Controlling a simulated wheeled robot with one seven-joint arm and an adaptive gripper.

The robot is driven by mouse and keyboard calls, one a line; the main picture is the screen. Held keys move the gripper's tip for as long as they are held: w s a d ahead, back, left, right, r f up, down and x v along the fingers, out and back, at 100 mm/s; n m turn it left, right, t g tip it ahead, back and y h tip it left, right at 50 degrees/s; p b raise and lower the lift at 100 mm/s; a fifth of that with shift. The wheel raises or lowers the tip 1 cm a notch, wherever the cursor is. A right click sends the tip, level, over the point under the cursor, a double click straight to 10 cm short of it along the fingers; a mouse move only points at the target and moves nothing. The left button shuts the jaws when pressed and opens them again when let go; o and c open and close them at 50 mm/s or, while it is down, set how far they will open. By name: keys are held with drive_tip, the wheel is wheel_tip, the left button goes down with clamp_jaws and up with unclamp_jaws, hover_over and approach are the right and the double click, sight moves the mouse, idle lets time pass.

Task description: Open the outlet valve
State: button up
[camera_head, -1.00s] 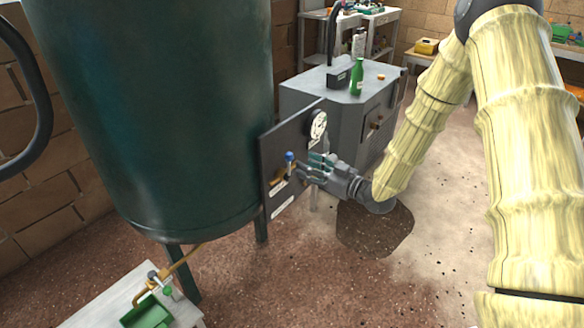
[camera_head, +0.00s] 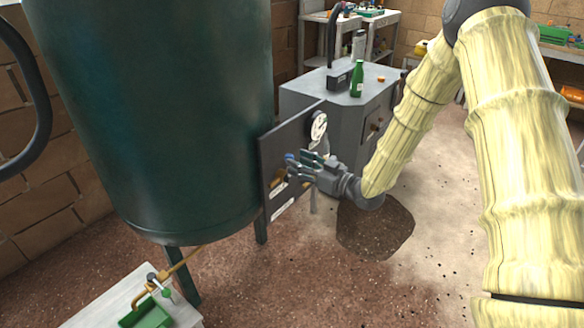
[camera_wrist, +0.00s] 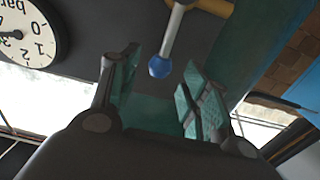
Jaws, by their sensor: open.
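A lever with a blue knob (camera_head: 289,157) belongs to a brass valve (camera_head: 278,178) on the dark upright panel (camera_head: 271,145) beside the green tank. In the wrist view the blue knob (camera_wrist: 159,67) hangs on a pale rod between my two open fingers, apparently touching neither. My gripper (camera_head: 300,166) is open and empty in front of the panel, and its fingers partly cover the lever. Another small valve with a green knob (camera_head: 167,293) sits on the brass pipe under the tank. Labels are too small to read, so I cannot tell which valve is the outlet.
A round gauge (camera_head: 319,127) is on the panel, also large in the wrist view (camera_wrist: 25,32). A grey cabinet (camera_head: 330,98) with a green bottle (camera_head: 357,79) stands behind. A green tray (camera_head: 150,315) rests on a low table (camera_head: 112,295). Open floor lies in front of the panel.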

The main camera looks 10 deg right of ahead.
drive_tip(key=shift+x, duration=1.5)
drive_tip(key=c, duration=0.7)
drive_tip(key=shift+c, duration=0.2)
